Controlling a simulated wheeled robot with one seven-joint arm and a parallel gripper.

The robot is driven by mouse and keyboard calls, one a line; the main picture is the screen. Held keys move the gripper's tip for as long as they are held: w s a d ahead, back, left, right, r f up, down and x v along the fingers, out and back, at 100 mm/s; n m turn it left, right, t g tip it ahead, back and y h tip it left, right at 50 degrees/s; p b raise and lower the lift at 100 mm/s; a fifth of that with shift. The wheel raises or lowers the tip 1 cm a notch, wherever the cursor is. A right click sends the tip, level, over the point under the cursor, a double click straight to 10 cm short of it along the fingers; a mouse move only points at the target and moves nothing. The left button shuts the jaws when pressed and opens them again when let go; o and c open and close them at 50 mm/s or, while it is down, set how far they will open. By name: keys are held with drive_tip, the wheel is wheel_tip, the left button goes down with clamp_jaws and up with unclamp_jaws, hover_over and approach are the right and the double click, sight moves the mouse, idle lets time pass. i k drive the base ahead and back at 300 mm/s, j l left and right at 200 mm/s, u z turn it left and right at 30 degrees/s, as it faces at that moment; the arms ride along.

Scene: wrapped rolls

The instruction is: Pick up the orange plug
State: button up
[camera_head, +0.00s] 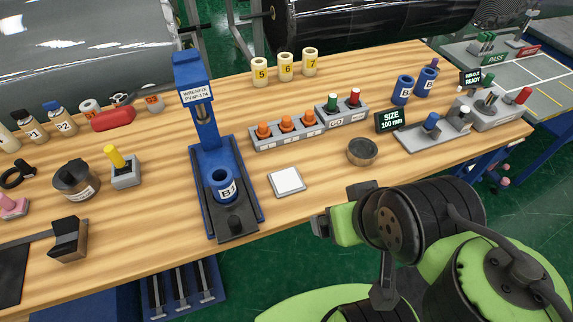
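Three orange plugs stand upright in a row in a grey holder (290,137) at the middle of the bench: a left one (264,131), a middle one (286,123) and a right one (308,118). My gripper (322,226) is at the bench's front edge, to the right of and nearer than the holder, apart from the plugs. Its fingers are too small and partly hidden to tell whether they are open, and I see nothing held.
A blue press (206,104) with a blue cylinder (223,186) stands left of the holder. A white pad (288,180) and a dark round dish (362,151) lie in front. A GO block (341,117) with green and red pegs adjoins the holder's right end.

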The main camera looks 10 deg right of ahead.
sight(285, 127)
drive_tip(key=i+l+u, duration=0.1)
drive_tip(key=u, duration=0.3)
drive_tip(key=i+l+u, duration=0.15)
drive_tip(key=u, duration=0.25)
drive_tip(key=i+l+u, duration=0.1)
drive_tip(key=u, duration=0.3)
drive_tip(key=i+l+u, duration=0.1)
drive_tip(key=l+u, duration=0.3)
drive_tip(key=j, duration=0.1)
